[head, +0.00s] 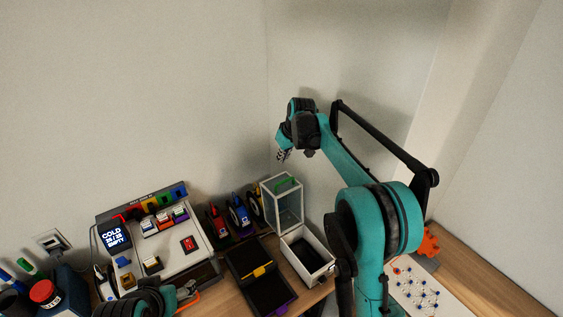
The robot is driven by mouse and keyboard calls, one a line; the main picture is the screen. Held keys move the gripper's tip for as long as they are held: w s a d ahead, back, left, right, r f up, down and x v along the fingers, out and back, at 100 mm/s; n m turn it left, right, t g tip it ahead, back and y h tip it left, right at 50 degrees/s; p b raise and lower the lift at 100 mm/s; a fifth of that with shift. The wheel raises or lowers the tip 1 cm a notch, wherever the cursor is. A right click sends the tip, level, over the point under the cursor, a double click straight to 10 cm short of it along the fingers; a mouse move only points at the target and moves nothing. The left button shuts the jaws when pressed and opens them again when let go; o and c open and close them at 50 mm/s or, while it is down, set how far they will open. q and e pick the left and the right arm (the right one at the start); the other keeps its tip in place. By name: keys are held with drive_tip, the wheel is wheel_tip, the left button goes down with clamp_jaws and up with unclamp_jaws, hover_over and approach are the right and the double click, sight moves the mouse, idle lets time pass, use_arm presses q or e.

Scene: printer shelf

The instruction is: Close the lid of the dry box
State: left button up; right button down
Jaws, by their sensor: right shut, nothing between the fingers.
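The dry box appears to be the open white box (320,270) with a dark inside, right of centre on the bench. Its clear, white-framed lid (299,210) stands raised at the box's back edge, with a green strip near its top. My right gripper (283,156) is shut and empty, pointing down in the air above the lid and apart from it in the picture. My right arm covers the area just right of the box.
An open black case (262,292) lies left of the white box. Red and blue spool-like items (238,214) stand behind it. A grey device with a display (115,236) is further left. A white dotted sheet (415,288) lies right, near an orange part (429,241).

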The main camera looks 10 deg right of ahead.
drive_tip(key=p, duration=0.1)
hover_over(282, 186)
drive_tip(key=w+a, duration=0.2)
drive_tip(key=w, duration=0.2)
drive_tip(key=f, duration=0.8)
drive_tip(key=shift+s+d+f, duration=0.15)
drive_tip(key=shift+s+d, duration=0.1)
drive_tip(key=shift+s+d+f+p, duration=0.15)
drive_tip(key=shift+s+d+p, duration=0.1)
drive_tip(key=shift+s, duration=0.35)
drive_tip(key=shift+s+d+f+p, duration=0.1)
drive_tip(key=shift+s+d+p, duration=0.1)
drive_tip(key=shift+s, duration=0.4)
drive_tip(key=shift+s+d+f+p, duration=0.15)
drive_tip(key=shift+s+d+p, duration=0.1)
drive_tip(key=shift+s, duration=0.35)
use_arm(q)
drive_tip(key=r, duration=0.3)
drive_tip(key=shift+s+r, duration=0.1)
drive_tip(key=shift+s, duration=0.25)
use_arm(e)
drive_tip(key=shift+f, duration=0.1)
use_arm(q)
drive_tip(key=shift+w, duration=0.1)
use_arm(e)
drive_tip(key=shift+w, duration=0.1)
